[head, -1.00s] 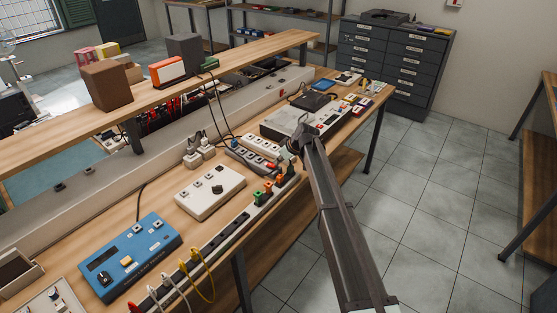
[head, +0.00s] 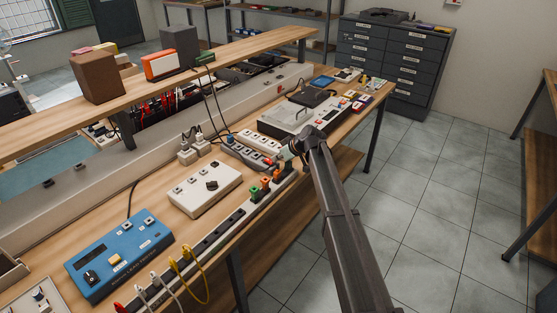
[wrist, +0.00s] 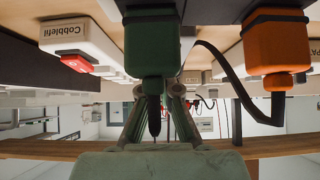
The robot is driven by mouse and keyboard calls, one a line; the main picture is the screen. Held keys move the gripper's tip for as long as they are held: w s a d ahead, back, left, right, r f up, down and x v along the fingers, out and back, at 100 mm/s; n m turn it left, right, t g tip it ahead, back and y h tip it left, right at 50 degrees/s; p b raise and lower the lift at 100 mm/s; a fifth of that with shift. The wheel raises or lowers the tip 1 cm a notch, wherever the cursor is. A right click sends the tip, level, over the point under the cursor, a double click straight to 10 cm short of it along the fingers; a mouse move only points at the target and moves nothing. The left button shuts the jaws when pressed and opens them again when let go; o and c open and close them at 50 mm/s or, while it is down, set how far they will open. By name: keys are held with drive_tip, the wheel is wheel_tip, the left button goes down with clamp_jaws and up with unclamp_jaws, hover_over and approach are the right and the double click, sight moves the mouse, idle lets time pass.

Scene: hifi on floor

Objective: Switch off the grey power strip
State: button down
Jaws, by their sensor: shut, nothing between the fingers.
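The grey power strip (head: 243,154) lies on the bench in the head view, with a red switch (head: 268,161) at its near right end. A white power strip (head: 262,142) lies just behind it. My gripper (head: 290,149) is shut and empty, low over the bench near the right ends of both strips; I cannot tell whether it touches anything. In the wrist view, my gripper (wrist: 168,108) is partly covered by a green plug-like block (wrist: 152,45). A pale strip marked "Cobblefil" (wrist: 80,35) with a red switch (wrist: 77,63) shows there; I cannot tell which strip it is.
A black rail along the front edge carries green and orange plugs (head: 265,183); an orange one (wrist: 275,45) hangs close in the wrist view. A white box (head: 204,187), a blue meter (head: 118,255) and a large pale instrument (head: 292,118) also occupy the bench.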

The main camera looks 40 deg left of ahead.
drive_tip(key=shift+r, duration=0.55)
drive_tip(key=shift+r, duration=0.1)
drive_tip(key=shift+d+r, duration=0.1)
drive_tip(key=shift+r, duration=0.2)
drive_tip(key=b+v, duration=0.2)
drive_tip(key=v, duration=1)
drive_tip(key=shift+d+r+b, duration=0.15)
drive_tip(key=shift+d+b, duration=0.05)
drive_tip(key=shift+b, duration=0.1)
